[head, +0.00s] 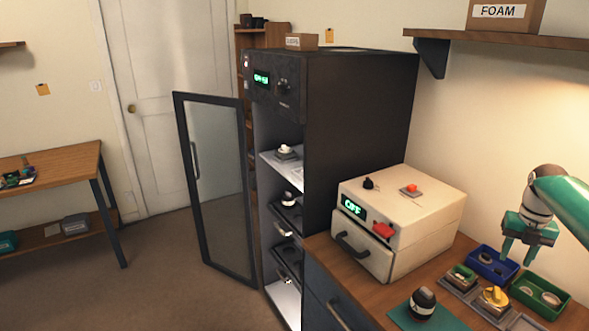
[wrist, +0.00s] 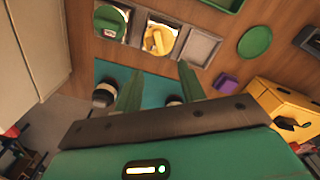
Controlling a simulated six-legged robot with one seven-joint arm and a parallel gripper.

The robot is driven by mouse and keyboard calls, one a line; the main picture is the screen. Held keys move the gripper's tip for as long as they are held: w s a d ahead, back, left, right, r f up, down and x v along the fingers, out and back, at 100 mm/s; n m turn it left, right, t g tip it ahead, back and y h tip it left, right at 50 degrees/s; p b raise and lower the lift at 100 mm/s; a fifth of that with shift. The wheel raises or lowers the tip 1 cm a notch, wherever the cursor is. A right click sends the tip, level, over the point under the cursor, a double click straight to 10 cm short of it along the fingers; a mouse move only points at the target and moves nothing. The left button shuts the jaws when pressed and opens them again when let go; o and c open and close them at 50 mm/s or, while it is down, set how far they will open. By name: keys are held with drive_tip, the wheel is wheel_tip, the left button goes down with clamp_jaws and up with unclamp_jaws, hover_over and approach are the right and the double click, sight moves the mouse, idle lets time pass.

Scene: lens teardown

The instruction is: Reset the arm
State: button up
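My gripper (head: 517,254) is at the right of the head view, above the workbench and over the area of the blue bin and green bin. In the wrist view its two green fingers (wrist: 158,78) stand apart with nothing between them, so it is open and empty. My green arm comes in from the right edge. Beneath the fingers in the wrist view is a teal mat (wrist: 148,79), with a dark lens part (wrist: 105,93) by the left finger. Another dark part is mostly hidden at the right finger.
A blue bin (head: 476,258), a green bin (head: 516,297) and small grey trays (head: 480,312) crowd the workbench. A cream machine (head: 430,225) with a green display stands beside them. The dark cabinet (head: 360,130) has its glass door (head: 215,190) open. A shelf (head: 500,39) overhangs the bench.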

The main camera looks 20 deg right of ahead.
drive_tip(key=w+a+r+m+h, duration=0.1)
drive_tip(key=w+a+r+m, duration=0.3)
drive_tip(key=a, duration=0.6)
drive_tip(key=w+a+f+m+g+h, duration=0.1)
drive_tip(key=w+a, duration=0.5)
drive_tip(key=a, duration=0.4)
drive_tip(key=w+a+r+m+h, duration=0.1)
drive_tip(key=w+a+r+m, duration=0.15)
drive_tip(key=w+a, duration=0.45)
drive_tip(key=s+a+r+m+t, duration=0.15)
drive_tip(key=s+a+m, duration=0.3)
drive_tip(key=a, duration=0.55)
drive_tip(key=s+a+r+m+t, duration=0.15)
drive_tip(key=s+a+m, duration=0.3)
drive_tip(key=a, duration=0.65)
drive_tip(key=s+a+f+m+t+y, duration=0.2)
drive_tip(key=s+a+m+t+y, duration=0.1)
drive_tip(key=s+a+m, duration=0.5)
drive_tip(key=shift+s+a+f+m+t, duration=0.15)
drive_tip(key=shift+s+a+m+t, duration=0.15)
drive_tip(key=shift+a+m, duration=0.55)
drive_tip(key=shift+c, duration=0.4)
